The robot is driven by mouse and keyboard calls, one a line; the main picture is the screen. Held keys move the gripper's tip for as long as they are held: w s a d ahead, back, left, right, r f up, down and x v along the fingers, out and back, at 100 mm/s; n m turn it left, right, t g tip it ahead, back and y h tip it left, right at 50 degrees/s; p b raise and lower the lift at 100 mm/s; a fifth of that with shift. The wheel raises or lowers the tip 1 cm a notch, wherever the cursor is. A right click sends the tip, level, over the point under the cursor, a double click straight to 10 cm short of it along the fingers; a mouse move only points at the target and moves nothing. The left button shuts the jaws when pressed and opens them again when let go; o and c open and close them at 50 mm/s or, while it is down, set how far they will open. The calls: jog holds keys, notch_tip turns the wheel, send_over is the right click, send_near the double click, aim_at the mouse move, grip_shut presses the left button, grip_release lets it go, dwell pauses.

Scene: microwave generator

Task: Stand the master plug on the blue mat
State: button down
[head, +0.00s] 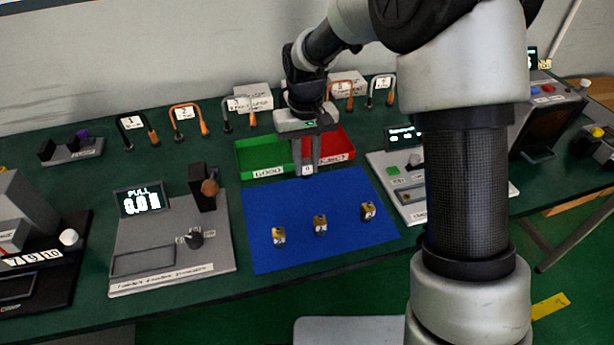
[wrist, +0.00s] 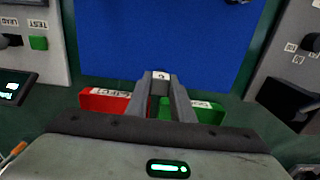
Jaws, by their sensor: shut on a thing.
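My gripper (head: 307,168) is shut on a small grey piece with a white, marked top (head: 307,170), which I take to be the master plug. In the wrist view the piece (wrist: 160,75) sits between the fingertips (wrist: 161,82), and its lower part is hidden. It is held by the back edge of the blue mat (head: 270,205), in front of the trays; its height above the surface is hard to tell. Three small brass-and-dark plugs stand in a slanting row on the mat: left (head: 279,237), middle (head: 320,225) and right (head: 368,212).
A green GOOD tray (head: 262,155) and a red REJECT tray (head: 338,145) lie behind the mat. A grey pull-test device (head: 170,255) stands left of the mat, another grey device (head: 395,180) right. Numbered cable loops line the back. The mat's back half is clear.

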aim_at(306, 174)
jog(key=shift+f, duration=1.85)
jog(key=shift+f+b, duration=0.2)
jog(key=shift+b, duration=0.15)
jog(key=c, duration=1.5)
grip_release()
jog(key=shift+c, duration=0.2)
jog(key=shift+r, duration=0.15)
